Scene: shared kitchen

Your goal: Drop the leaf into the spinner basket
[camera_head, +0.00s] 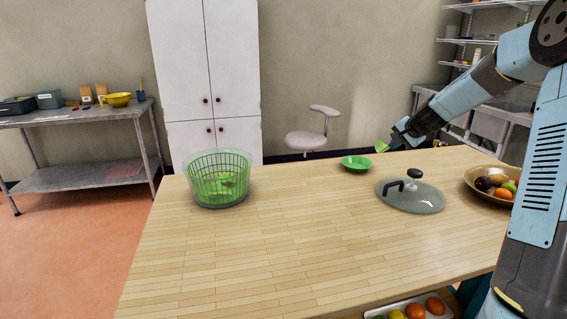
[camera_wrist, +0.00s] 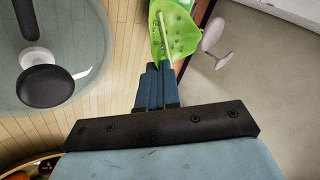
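A light green leaf (camera_head: 381,146) is at the tip of my gripper (camera_head: 397,140), above the far edge of the table. In the wrist view the leaf (camera_wrist: 172,34) sticks out from between the closed fingers (camera_wrist: 156,72). The spinner basket (camera_head: 219,180) is a green slatted basket inside a clear bowl (camera_head: 203,205) on the left part of the table. Some green leaf pieces (camera_head: 226,187) show inside it. My gripper is well to the right of the basket.
A green bowl (camera_head: 356,164) stands near the table's far edge, below and left of my gripper. A clear lid with a black knob (camera_head: 418,199) lies in front of it. A fruit bowl (camera_head: 475,190) is at the right. The table (camera_head: 280,250) is clear at centre and front.

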